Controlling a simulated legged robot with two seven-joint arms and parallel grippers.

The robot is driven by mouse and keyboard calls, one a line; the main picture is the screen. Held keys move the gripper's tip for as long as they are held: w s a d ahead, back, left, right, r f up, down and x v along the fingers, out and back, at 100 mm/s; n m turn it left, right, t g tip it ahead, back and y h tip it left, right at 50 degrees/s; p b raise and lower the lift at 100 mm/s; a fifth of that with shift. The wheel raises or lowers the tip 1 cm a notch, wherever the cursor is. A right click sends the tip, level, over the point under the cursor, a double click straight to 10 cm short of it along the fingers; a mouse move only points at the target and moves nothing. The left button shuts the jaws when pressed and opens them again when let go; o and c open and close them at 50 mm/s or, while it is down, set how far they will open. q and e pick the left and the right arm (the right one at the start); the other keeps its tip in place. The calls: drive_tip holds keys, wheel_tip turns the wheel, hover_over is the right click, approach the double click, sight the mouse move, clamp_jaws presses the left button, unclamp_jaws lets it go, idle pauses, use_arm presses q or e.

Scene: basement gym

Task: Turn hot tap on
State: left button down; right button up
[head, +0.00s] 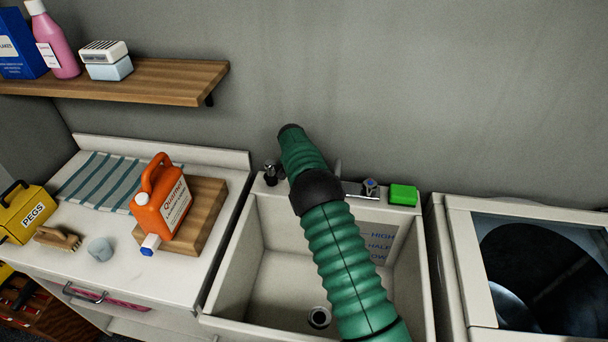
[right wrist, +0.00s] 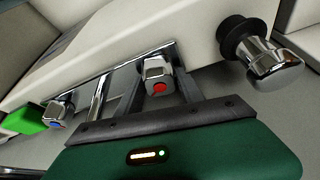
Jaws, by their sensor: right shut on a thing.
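The hot tap (right wrist: 158,78) is a chrome knob with a red mark, seen in the right wrist view. My right gripper (right wrist: 166,75) has a finger on either side of it and is shut on it. In the head view my green right arm reaches over the sink and hides the hot tap and the gripper. The cold tap (head: 371,187), with a blue mark, is further right on the same chrome plate and also shows in the right wrist view (right wrist: 58,113). The chrome spout (right wrist: 99,97) lies between the taps. My left gripper is out of view.
The white sink (head: 236,262) is empty, with a drain (head: 319,317). A green block (head: 403,195) sits on its back rim. A black-and-chrome fitting (head: 272,173) stands left of the taps. A washing machine (head: 455,262) is at right.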

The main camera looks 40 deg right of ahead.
drive_tip(key=shift+m, duration=0.6)
drive_tip(key=o, duration=1.1)
drive_tip(key=shift+c, duration=0.2)
drive_tip(key=o, duration=0.3)
drive_tip(key=shift+f, duration=0.1)
drive_tip(key=v, duration=1.1)
drive_tip(key=b+v, duration=0.1)
drive_tip(key=v, duration=0.4)
drive_tip(key=shift+w+a+r, duration=0.2)
drive_tip(key=shift+w+r, duration=0.1)
